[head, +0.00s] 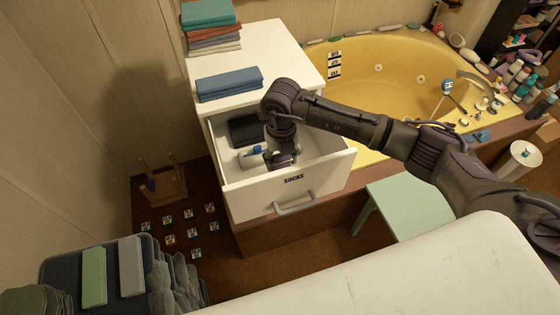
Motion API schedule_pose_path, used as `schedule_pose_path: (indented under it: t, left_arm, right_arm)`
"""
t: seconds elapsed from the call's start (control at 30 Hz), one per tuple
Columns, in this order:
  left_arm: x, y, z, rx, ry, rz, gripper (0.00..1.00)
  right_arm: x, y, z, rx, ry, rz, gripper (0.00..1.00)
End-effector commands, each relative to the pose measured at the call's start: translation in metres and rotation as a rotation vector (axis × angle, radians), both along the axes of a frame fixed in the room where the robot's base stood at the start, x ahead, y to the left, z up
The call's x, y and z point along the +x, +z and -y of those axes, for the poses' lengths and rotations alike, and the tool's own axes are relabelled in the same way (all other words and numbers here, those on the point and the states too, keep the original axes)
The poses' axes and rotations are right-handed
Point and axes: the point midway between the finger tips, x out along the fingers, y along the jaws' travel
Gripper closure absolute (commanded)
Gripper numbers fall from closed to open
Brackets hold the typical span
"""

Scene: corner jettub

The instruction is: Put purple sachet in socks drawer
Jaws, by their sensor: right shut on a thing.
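The white drawer (265,196) labelled SOCKS is pulled open, with its handle at the front. My right gripper (281,160) reaches down from above into the drawer opening, behind the front panel. It is shut on the purple sachet (285,158), a small dark purple thing that is mostly hidden by the fingers. I cannot tell whether the sachet touches the drawer floor. My left gripper is not in view.
Folded blue cloth (229,83) and a stack of towels (211,25) lie on the cabinet top. A yellow tub (385,75) is behind my right arm. A pale green stool (405,200) stands right of the drawer. Several small cards lie on the floor at left.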

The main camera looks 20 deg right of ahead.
Motion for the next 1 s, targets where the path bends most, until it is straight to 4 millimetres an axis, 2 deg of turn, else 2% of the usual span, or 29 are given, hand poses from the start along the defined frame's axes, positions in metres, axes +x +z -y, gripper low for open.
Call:
schedule_pose_path:
  t: [0.3, 0.67, 0.7, 0.83, 1.0]
  left_arm:
    - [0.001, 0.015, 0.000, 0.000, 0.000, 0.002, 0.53]
    - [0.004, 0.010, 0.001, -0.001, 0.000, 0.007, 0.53]
    - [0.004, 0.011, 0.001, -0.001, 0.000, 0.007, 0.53]
    - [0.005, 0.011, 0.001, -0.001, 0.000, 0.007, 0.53]
    - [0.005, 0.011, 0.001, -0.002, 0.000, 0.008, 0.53]
  right_arm:
    - [0.000, -0.036, 0.000, -0.001, 0.000, -0.001, 0.78]
    - [0.000, -0.043, 0.000, 0.000, 0.000, 0.000, 0.78]
    - [0.000, -0.042, 0.000, 0.000, 0.000, 0.000, 0.41]
    - [0.000, -0.041, 0.000, 0.000, 0.000, 0.000, 0.19]
    - [0.000, -0.041, 0.000, 0.000, 0.000, 0.000, 0.19]
